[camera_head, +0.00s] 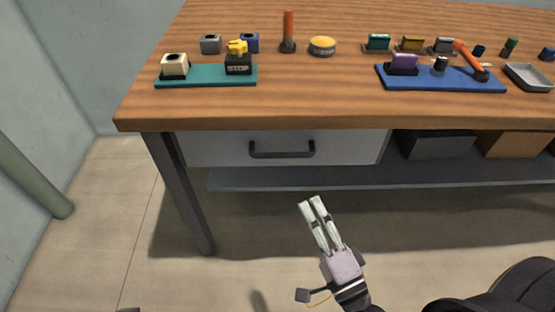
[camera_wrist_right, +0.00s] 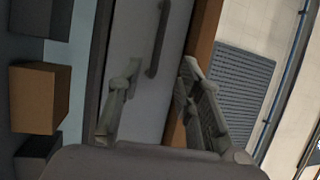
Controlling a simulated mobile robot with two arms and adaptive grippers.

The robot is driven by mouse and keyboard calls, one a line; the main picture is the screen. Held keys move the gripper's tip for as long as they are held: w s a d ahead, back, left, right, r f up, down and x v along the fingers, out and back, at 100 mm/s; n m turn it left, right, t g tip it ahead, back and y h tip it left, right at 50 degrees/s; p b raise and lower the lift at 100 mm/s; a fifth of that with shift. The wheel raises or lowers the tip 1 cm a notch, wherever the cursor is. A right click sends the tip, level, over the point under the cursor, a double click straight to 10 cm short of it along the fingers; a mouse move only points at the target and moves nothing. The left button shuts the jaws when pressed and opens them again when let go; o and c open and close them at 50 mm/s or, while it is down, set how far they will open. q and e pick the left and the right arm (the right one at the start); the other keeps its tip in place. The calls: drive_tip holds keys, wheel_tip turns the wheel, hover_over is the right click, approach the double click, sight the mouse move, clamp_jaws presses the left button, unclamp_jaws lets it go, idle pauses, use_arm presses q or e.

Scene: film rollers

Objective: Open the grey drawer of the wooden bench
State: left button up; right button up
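The wooden bench (camera_head: 300,112) stands ahead. Under the left part of its top is the pale grey drawer (camera_head: 218,150), which looks shut, with a dark bar handle (camera_head: 282,153). My right gripper (camera_head: 311,201) is in front of and below the handle in the head view, pointing up toward the bench, apart from it. In the right wrist view, my right gripper (camera_wrist_right: 160,72) has its fingers apart with nothing between them. The drawer front (camera_wrist_right: 142,85) and handle (camera_wrist_right: 158,42) show beyond the fingertips. My left gripper is not in view.
A teal mat (camera_head: 205,82) and a blue mat (camera_head: 445,85) with small items lie on the bench. A grey shelf (camera_head: 300,181) runs below the drawer. A dark bin (camera_head: 437,146) and a brown box (camera_head: 512,144) stand right of it. A bench leg (camera_head: 183,195) stands left.

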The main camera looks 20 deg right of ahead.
approach(281, 153)
drive_tip(key=x, duration=0.3)
drive_tip(key=p+x, duration=0.1)
drive_tip(key=x, duration=0.2)
drive_tip(key=p+x, duration=0.1)
drive_tip(key=x, duration=0.3)
drive_tip(key=shift+w+f, duration=0.1)
drive_tip(key=shift+f, duration=0.3)
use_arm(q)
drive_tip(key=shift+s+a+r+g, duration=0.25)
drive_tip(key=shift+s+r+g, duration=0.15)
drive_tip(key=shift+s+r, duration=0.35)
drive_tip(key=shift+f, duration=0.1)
use_arm(e)
drive_tip(key=shift+c, duration=0.6)
clamp_jaws()
